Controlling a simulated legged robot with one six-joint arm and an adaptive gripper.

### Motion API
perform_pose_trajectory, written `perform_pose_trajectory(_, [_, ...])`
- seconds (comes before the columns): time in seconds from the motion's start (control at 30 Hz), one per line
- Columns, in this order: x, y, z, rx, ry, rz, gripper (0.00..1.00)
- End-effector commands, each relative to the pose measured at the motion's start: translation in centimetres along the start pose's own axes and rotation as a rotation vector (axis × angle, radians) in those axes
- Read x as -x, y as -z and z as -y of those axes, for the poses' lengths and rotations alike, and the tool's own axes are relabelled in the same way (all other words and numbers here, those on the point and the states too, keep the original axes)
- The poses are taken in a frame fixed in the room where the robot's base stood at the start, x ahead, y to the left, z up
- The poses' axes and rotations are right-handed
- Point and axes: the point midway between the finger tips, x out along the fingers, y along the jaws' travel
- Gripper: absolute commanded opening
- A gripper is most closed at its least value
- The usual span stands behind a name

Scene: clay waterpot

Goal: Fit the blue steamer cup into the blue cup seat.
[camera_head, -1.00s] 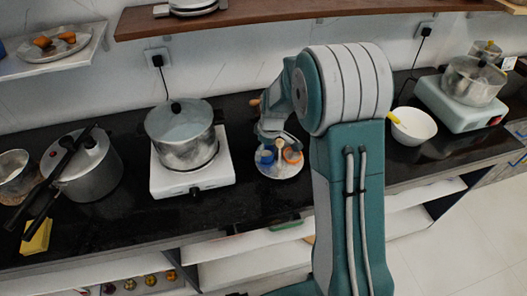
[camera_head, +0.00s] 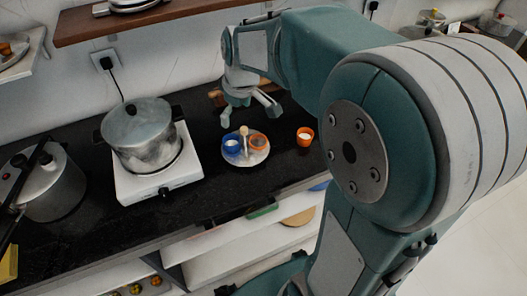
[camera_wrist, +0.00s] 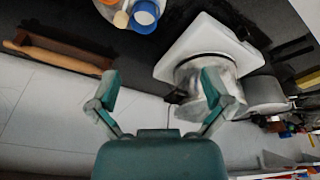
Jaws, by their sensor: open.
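The blue cup (camera_head: 231,148), pale inside, stands upright in the left place of a round pale holder (camera_head: 245,162). I cannot tell the blue seat's rim from the cup, nor whether it is fully down. An orange seat (camera_head: 259,141) is to its right, and a knobbed post (camera_head: 244,131) stands between them. My gripper (camera_head: 250,113) is open and empty, just behind and above the holder, apart from the cup. In the wrist view, the blue cup (camera_wrist: 146,14) is at the top edge, beyond the spread fingers of my gripper (camera_wrist: 160,78).
An orange cup (camera_head: 305,137) stands on the counter right of the holder. A pot (camera_head: 140,135) on a white hotplate (camera_head: 150,187) stands to the left. The counter's front edge is just below the holder.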

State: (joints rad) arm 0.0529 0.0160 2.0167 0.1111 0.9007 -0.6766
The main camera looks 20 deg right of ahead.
Motion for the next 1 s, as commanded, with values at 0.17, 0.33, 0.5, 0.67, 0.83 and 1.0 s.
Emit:
perform_pose_trajectory(0.17, [4.3,-3.6,3.1,-0.142,-0.058,-0.06,1.0])
perform_pose_trajectory(0.33, [6.9,-7.4,5.9,-0.281,-0.1,-0.121,1.0])
perform_pose_trajectory(0.5, [8.3,-11.2,8.5,-0.417,-0.132,-0.187,1.0])
perform_pose_trajectory(0.67, [8.6,-13.7,10.0,-0.51,-0.147,-0.234,1.0])
perform_pose_trajectory(0.83, [8.5,-14.5,10.4,-0.543,-0.15,-0.248,1.0])
perform_pose_trajectory(1.0, [8.5,-14.4,10.4,-0.543,-0.15,-0.248,1.0])
